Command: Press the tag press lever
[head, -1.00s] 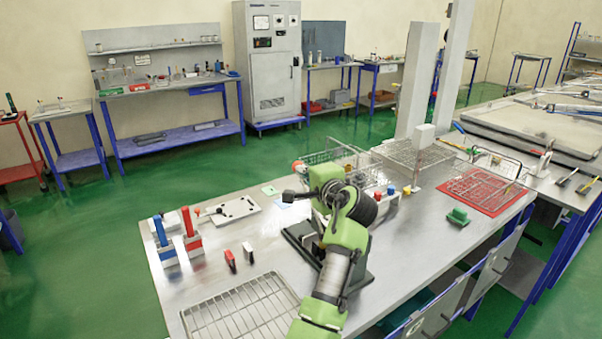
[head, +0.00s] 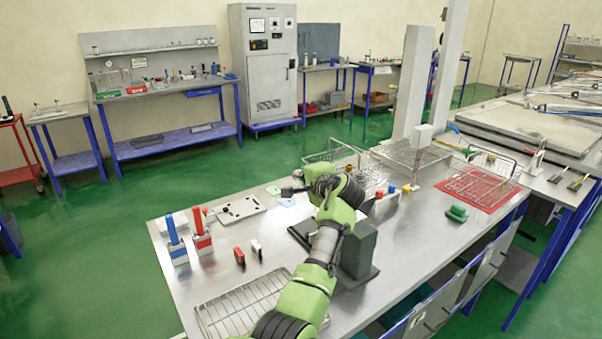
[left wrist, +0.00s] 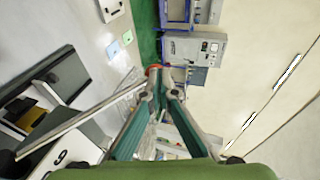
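The tag press (head: 358,248) is a dark grey upright block on a flat base on the steel bench. My left arm and gripper cover part of it. In the left wrist view its dark body appears at the left (left wrist: 70,75). A long pale lever bar (left wrist: 85,118) slants from there towards my fingertips, and a red-orange knob (left wrist: 153,67) shows just past them. My left gripper (head: 289,191) is beyond the press; its fingers look drawn together at the tips (left wrist: 160,88). Whether they touch the lever or knob is unclear. My right gripper is out of view.
A wire rack (head: 238,311) lies at the near left. Red and blue handled tools (head: 201,240) stand at the left edge beside a grey plate (head: 238,209). Wire baskets and a red mat (head: 509,207) fill the far right. A green block (head: 457,213) sits right of the press.

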